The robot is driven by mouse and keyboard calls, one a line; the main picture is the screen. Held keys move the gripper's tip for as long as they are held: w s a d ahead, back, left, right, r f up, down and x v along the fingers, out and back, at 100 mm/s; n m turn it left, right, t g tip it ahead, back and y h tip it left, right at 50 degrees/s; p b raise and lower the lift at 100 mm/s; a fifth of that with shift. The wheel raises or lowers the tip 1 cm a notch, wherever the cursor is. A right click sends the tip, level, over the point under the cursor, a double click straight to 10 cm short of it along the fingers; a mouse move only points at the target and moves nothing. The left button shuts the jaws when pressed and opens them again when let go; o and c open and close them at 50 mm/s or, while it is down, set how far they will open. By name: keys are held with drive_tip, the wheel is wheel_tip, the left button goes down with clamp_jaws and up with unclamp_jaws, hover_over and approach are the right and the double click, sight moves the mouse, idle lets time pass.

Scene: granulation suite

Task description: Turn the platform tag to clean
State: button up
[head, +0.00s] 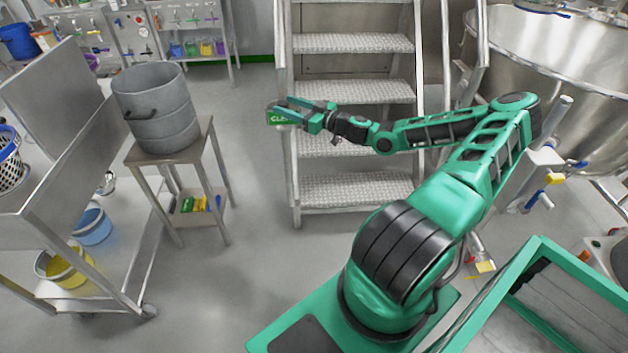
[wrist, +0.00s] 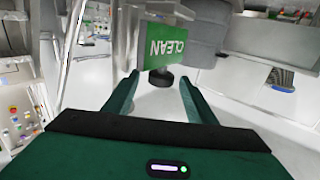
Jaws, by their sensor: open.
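The platform tag (wrist: 165,46) is a green plate with the white word CLEAN. In the head view the tag (head: 280,117) shows at the left post of the steel steps, partly hidden by my gripper. In the head view my gripper (head: 290,108) reaches left across the front of the steps, at the tag.
The stepped platform (head: 353,92) stands behind my arm. A grey drum (head: 155,108) sits on a small steel table at left, near a cart (head: 60,190) with buckets. A large steel vessel (head: 560,60) is at right. Floor between drum table and steps is clear.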

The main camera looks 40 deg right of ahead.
drive_tip(key=v, duration=0.8)
drive_tip(key=s+a+f+n+g+y, duration=0.1)
drive_tip(key=s+a+f+g, duration=0.25)
drive_tip(key=a+g, duration=0.2)
drive_tip(key=s+a+f+n+g+y, duration=0.1)
drive_tip(key=s+a+f+g+y, duration=0.15)
drive_tip(key=a+f+g, duration=0.35)
drive_tip(key=s+r+m+g+h, duration=0.1)
drive_tip(key=s+g+h, duration=0.3)
drive_tip(key=s, duration=0.8)
drive_tip(key=shift+s+a+r+h, duration=0.2)
drive_tip(key=shift+r+h, duration=0.1)
drive_tip(key=shift+h, duration=0.05)
